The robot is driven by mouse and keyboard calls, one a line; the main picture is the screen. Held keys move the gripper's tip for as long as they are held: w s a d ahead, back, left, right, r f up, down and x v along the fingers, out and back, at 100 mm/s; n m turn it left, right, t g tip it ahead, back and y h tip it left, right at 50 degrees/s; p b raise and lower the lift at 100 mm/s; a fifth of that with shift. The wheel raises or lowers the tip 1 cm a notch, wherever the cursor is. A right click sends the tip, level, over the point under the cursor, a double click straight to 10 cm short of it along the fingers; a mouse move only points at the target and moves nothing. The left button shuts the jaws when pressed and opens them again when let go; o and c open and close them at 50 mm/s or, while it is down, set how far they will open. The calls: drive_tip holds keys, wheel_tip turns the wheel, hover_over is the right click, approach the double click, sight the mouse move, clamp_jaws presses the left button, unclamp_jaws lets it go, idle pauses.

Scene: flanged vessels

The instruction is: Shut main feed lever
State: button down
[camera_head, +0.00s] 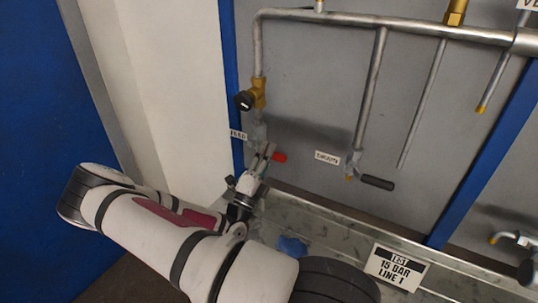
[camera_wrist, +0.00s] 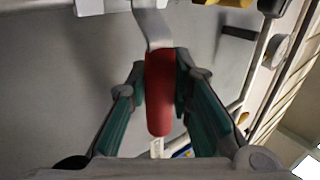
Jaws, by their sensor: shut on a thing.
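The feed lever has a red grip (camera_head: 279,157) and sits below the FEED label (camera_head: 238,135) on the left vertical pipe. In the wrist view the red grip (camera_wrist: 160,92) hangs from a bent grey metal arm (camera_wrist: 152,30). The teal fingers of my gripper (camera_wrist: 160,75) are on both sides of the red grip, shut on its upper part near the metal arm. In the head view my gripper (camera_head: 262,160) is at the lever, and the red end sticks out to its right. The valve body behind is partly hidden by my gripper.
A second lever with a black grip (camera_head: 377,182) stands to the right by the DRAIN label (camera_head: 327,158). A brass valve with a black knob (camera_head: 245,100) is above the feed lever. A metal tray ledge (camera_head: 330,225) runs below, with a TEST 15 BAR LINE 1 sign (camera_head: 396,267).

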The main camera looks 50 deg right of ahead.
drive_tip(key=shift+r+n+t, duration=0.15)
drive_tip(key=shift+n+t, duration=0.25)
drive_tip(key=shift+n, duration=0.1)
drive_tip(key=c, duration=1.4)
unclamp_jaws()
drive_tip(key=v, duration=1.2)
drive_tip(key=shift+r, duration=0.15)
